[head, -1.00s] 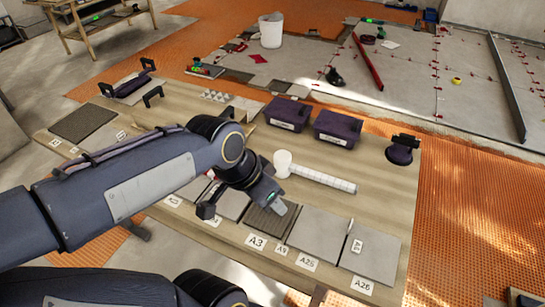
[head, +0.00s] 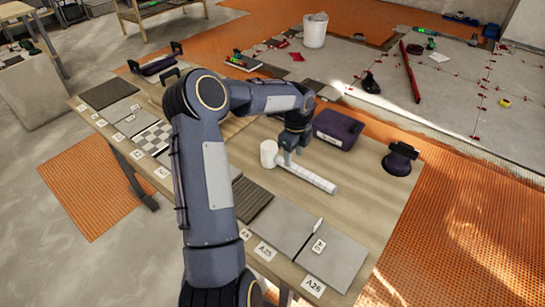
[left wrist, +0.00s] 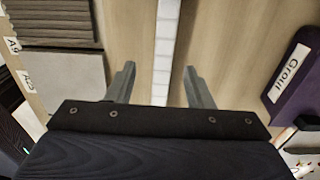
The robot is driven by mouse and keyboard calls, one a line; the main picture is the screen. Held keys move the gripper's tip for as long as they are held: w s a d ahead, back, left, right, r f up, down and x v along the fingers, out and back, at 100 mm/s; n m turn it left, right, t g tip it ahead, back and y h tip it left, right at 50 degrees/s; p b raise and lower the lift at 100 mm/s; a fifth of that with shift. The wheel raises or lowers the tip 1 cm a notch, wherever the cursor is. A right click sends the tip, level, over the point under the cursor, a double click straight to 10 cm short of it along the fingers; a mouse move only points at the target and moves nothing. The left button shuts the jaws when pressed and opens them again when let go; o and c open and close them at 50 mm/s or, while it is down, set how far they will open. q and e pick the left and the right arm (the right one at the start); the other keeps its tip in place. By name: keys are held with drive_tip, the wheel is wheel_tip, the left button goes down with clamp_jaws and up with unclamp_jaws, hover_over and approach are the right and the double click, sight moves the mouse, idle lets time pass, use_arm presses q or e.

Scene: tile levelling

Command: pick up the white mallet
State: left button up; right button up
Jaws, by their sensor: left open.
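The white mallet lies on the wooden table, with its round head (head: 268,153) to the left and its pale banded handle (head: 315,178) slanting towards the front right. My left gripper (head: 287,153) is over the handle close to the head. In the left wrist view, the left gripper's fingers (left wrist: 159,75) are open, and the white handle (left wrist: 165,45) runs between them, nearer the right finger. The mallet's head is outside the wrist view. My right gripper is not in view.
A purple box (head: 338,130) stands behind the mallet; its label reads Grout in the left wrist view (left wrist: 301,85). A dark suction-cup tool (head: 399,158) stands to the right. Grey tiles (head: 270,222) with labels line the front edge. The table right of the handle is clear.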

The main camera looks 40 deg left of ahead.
sight(297, 170)
use_arm(q)
drive_tip(key=f, duration=0.4)
drive_tip(key=a+f, duration=0.1)
drive_tip(key=f, duration=0.1)
drive_tip(key=shift+w+f+p, duration=0.15)
drive_tip(key=shift+p, duration=0.25)
clamp_jaws()
